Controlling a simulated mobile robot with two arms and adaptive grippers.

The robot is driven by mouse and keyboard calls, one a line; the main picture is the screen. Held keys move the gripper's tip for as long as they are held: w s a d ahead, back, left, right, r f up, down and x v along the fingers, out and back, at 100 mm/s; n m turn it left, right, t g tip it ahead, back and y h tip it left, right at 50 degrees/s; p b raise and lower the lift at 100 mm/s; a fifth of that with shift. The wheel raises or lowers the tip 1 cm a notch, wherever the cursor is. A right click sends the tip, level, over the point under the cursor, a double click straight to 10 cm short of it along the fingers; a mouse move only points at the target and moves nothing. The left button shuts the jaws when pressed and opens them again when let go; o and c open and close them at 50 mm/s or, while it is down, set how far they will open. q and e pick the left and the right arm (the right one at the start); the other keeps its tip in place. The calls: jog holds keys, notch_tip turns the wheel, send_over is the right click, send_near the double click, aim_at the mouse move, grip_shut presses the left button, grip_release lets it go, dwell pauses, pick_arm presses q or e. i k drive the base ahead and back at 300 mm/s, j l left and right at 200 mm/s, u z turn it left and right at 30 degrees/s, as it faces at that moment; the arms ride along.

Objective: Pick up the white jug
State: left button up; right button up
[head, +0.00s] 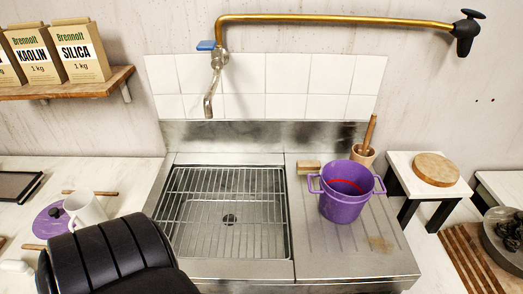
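A white jug (89,209) stands on the pale worktop at the left, beside a purple disc (45,227) with a dark knob. A black ribbed part of my own body fills the lower left and covers what lies just in front of the jug. Neither of my grippers can be made out in the head view, and nothing visible is holding the jug.
A steel sink (175,252) with a wire rack is in the middle. A purple pot (343,207) stands on its right drainboard, near a wooden block (309,167). A brass pipe (340,18) with a tap hangs above. A tray (18,186) lies far left.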

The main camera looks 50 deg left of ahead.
aim_at(84, 209)
jog(key=u, duration=3)
